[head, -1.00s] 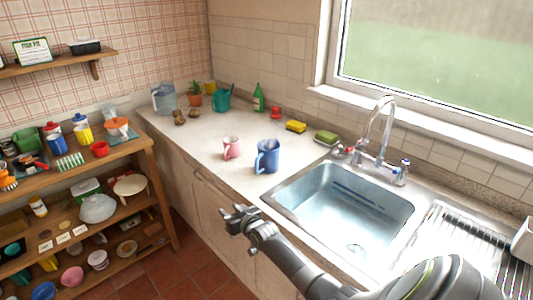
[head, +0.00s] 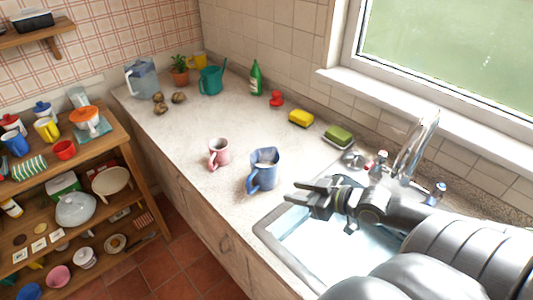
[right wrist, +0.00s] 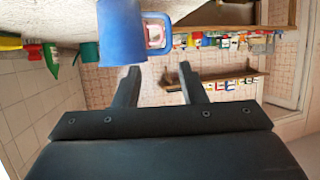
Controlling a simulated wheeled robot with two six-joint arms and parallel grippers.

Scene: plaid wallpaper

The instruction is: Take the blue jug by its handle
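The blue jug (head: 266,172) stands upright on the counter beside the sink, its handle (head: 257,182) facing the front left. My right gripper (head: 293,191) is just right of the jug, above the sink's edge, fingers apart and empty. In the right wrist view the jug (right wrist: 121,35) shows upside down just beyond the open fingertips (right wrist: 159,69). Its handle (right wrist: 165,16) is on the jug's right side there, with the pink mug partly seen behind it. My left gripper is not in view.
A pink mug (head: 218,153) stands left of the jug. The sink (head: 283,228) and chrome tap (head: 415,140) are on the right. A yellow sponge (head: 301,117) and a green sponge (head: 339,136) lie behind. Wooden shelves (head: 107,160) stand at left.

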